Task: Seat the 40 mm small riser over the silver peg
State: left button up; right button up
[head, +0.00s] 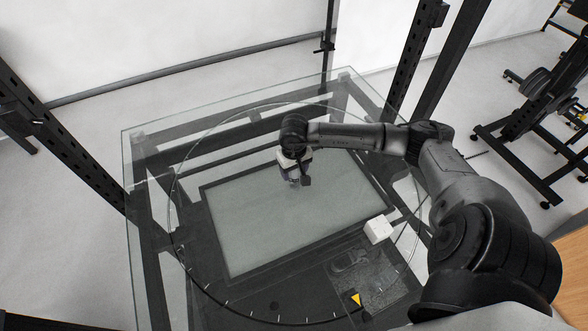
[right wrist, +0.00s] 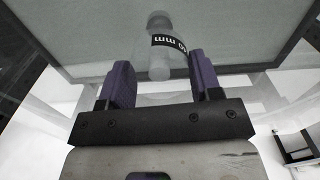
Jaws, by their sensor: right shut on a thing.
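My right gripper (head: 294,182) is over the grey panel of the turntable, a little above its middle in the head view. In the right wrist view its two purple fingers (right wrist: 155,82) are shut on the small riser (right wrist: 160,68). The riser is a pale grey piece with a black band, and its white lettering ending in "mm" shows upside down. A rounded grey knob (right wrist: 158,19) shows just beyond the band; I cannot tell whether it is part of the riser or the silver peg. I cannot make out the peg for certain in either view. My left gripper is not in view.
The grey panel (head: 250,235) has a dark frame and is mostly bare. A white block (head: 378,229) stands at its right corner. A yellow triangle mark (head: 356,299) lies near the front. The glass table edge (head: 235,98) and dark uprights (head: 62,150) stand around it.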

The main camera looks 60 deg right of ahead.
aim_at(294, 176)
dwell(0.4)
jog(key=shift+b, duration=0.45)
dwell(0.3)
jog(key=shift+f+b, duration=0.3)
jog(key=shift+f+b, duration=0.9)
jog(key=shift+f+b, duration=0.8)
jog(key=o, duration=1)
jog(key=shift+o, duration=0.2)
notch_tip(294, 176, up, 14)
jog(key=shift+f+p, duration=0.1)
jog(key=shift+p, duration=0.65)
